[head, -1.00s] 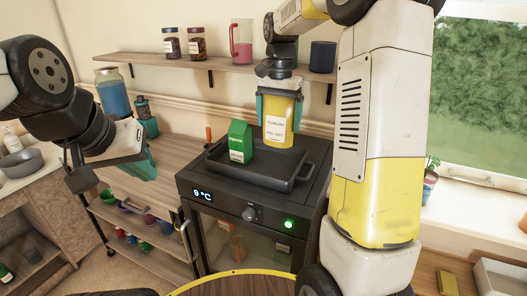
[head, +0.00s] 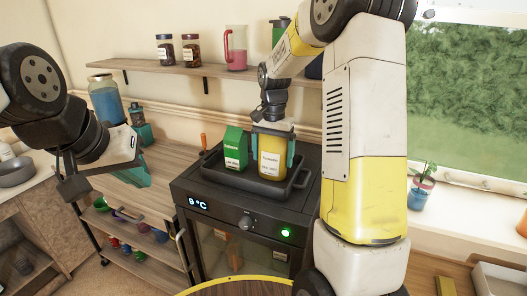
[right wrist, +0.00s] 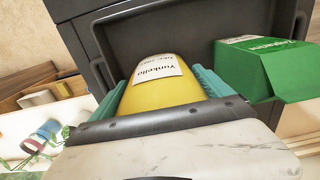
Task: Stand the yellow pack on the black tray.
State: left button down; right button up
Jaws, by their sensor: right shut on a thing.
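The yellow pack (head: 271,158) is upright over the right part of the black tray (head: 250,187), with its base at the tray floor. I cannot tell for certain whether it touches. My right gripper (head: 273,143) is shut on the pack from above, a teal finger on each side. The right wrist view shows the pack (right wrist: 165,85) between the fingers, its white label facing up in that picture, with the black tray (right wrist: 190,25) behind it. My left gripper (head: 140,170) is empty and apart, left of the oven; its fingers seem spread.
A green carton (head: 235,150) stands on the tray just left of the pack; it also shows in the right wrist view (right wrist: 265,70). The tray sits on a black oven (head: 240,215). A wall shelf (head: 190,71) with jars and a pink jug (head: 236,48) is behind.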

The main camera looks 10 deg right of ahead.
jog(key=shift+f, duration=0.15)
jog(key=o, duration=1.2)
jog(key=shift+c, duration=0.2)
notch_tip(320, 180, up, 12)
jog(key=shift+r, duration=0.1)
jog(key=s+a+r+n+t+y, duration=0.1)
jog(key=s+n+t, duration=0.5)
jog(key=s, duration=1.8)
jog(key=shift+s+a+n+y, duration=0.15)
jog(key=shift+a+n+y, duration=0.45)
jog(key=shift+n, duration=0.1)
